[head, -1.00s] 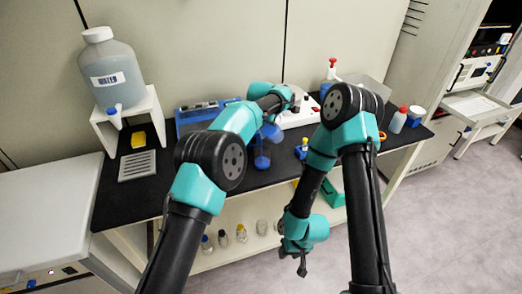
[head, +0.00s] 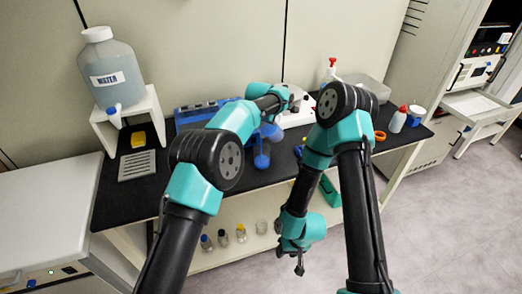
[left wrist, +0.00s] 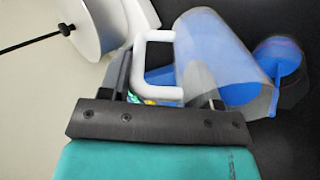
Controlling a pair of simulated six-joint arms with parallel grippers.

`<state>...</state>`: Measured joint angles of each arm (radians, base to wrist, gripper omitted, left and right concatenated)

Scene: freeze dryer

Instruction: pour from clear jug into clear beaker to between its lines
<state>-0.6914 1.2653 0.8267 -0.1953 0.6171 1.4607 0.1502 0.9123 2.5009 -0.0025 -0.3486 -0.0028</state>
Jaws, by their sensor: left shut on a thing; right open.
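The clear jug (left wrist: 225,60) with a white handle (left wrist: 142,65) is tilted and holds blue liquid at its mouth. In the head view the jug (head: 268,131) is partly behind my left arm. My left gripper (left wrist: 163,90) is shut on the handle. The clear beaker (left wrist: 280,58) sits beyond the jug's mouth with blue liquid in it. A thin blue stream seems to join jug and beaker. The beaker also shows in the head view (head: 261,160) on the bench. Its lines cannot be read. My right gripper (head: 300,268) is open and empty, low in front of the bench.
A water carboy (head: 108,70) stands on a white stand at the bench's left. A yellow block (head: 138,138) and a grey grate (head: 137,165) lie near it. A red-capped bottle (head: 398,119) and orange tape (head: 380,135) are at the right. Small bottles stand on the shelf below.

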